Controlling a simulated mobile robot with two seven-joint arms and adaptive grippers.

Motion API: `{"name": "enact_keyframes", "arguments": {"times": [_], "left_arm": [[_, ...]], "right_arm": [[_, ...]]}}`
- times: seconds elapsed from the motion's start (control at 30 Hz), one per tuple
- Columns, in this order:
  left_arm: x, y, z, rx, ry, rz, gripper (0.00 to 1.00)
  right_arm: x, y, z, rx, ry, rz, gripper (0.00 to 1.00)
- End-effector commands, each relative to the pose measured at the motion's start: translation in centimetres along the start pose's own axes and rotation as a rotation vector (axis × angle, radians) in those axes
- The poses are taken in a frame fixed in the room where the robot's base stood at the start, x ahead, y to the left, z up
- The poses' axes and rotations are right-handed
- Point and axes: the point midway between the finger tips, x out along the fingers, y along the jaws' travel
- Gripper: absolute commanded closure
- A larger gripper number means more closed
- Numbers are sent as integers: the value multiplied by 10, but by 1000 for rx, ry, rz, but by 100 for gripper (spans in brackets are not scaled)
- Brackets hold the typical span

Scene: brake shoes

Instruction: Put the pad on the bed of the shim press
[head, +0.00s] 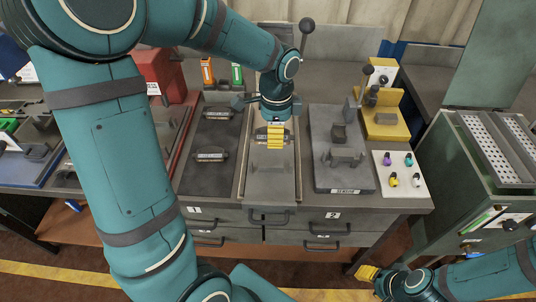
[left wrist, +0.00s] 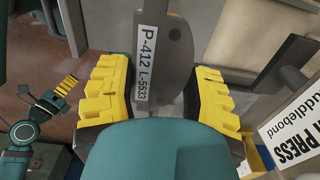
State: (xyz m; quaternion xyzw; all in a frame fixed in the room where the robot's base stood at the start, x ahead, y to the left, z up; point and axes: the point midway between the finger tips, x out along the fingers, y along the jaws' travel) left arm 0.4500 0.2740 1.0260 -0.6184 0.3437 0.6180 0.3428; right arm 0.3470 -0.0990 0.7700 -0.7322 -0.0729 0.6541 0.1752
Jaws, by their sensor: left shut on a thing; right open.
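My left gripper (head: 275,136) hangs over the grey middle strip of the bench, fingers pointing down. In the left wrist view its yellow fingers (left wrist: 162,98) are shut on a grey pad (left wrist: 174,58) with a white label reading P-412 L-5533. In the head view the pad is mostly hidden by the fingers. A yellow press (head: 382,122) with a lever and white sign stands right of the gripper, apart from it; a cut-off sign (left wrist: 292,125) reading "PRESS" shows in the left wrist view. My right gripper (head: 368,275) is open and empty, low in front of the bench.
Two labelled pads (head: 217,113) (head: 210,156) lie on the dark left mat. A grey plate (head: 343,180) with a fixture lies between gripper and press. A white board (head: 405,188) holds coloured knobs. A tall ball-topped lever (head: 306,28) rises behind the gripper.

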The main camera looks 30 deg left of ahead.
Motion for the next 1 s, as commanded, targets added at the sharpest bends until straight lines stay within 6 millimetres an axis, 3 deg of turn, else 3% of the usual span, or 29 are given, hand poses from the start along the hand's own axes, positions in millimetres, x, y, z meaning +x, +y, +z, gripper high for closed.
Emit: {"name": "enact_keyframes", "arguments": {"times": [0.3, 0.57, 0.8, 1.0], "left_arm": [[48, 0, 2, 9, -2, 3, 90], [68, 0, 1, 8, 0, 0, 90], [99, 0, 1, 9, -1, 2, 90], [99, 0, 1, 8, 0, -1, 90]], "right_arm": [[12, 5, 4, -2, -8, 0, 53], [16, 6, 4, -3, -6, 0, 53], [24, 9, 3, -3, -2, 0, 53], [23, 9, 2, -3, -2, 0, 53]]}}
